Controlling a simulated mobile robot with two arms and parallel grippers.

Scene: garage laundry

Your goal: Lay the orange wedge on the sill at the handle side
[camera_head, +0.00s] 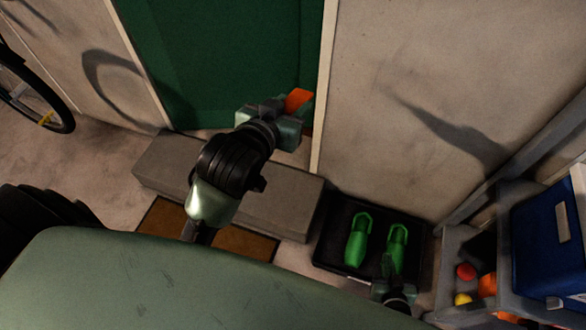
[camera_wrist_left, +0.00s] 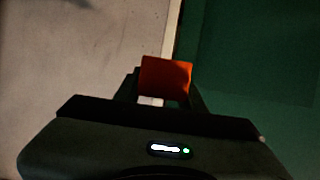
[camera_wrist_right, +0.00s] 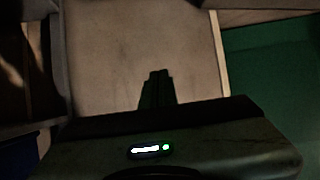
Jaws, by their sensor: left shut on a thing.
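The orange wedge (camera_head: 297,99) is held in my left gripper (camera_head: 299,108), in front of the green door (camera_head: 215,55) near the right jamb (camera_head: 323,95). In the left wrist view the wedge (camera_wrist_left: 166,77) sits between the fingertips (camera_wrist_left: 165,92), with the jamb and door behind it. The sill at the door's foot is largely hidden by my left arm; a pale strip shows right of it (camera_head: 292,153). No door handle can be made out. My right gripper (camera_head: 388,268) is low by the black boot tray; in the right wrist view its fingers (camera_wrist_right: 157,88) are together and empty.
A grey step (camera_head: 160,175) lies before the door, with a brown mat (camera_head: 243,243) in front. A shelf with a blue bin (camera_head: 545,245) and balls is at right. A bicycle wheel (camera_head: 40,100) is at left.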

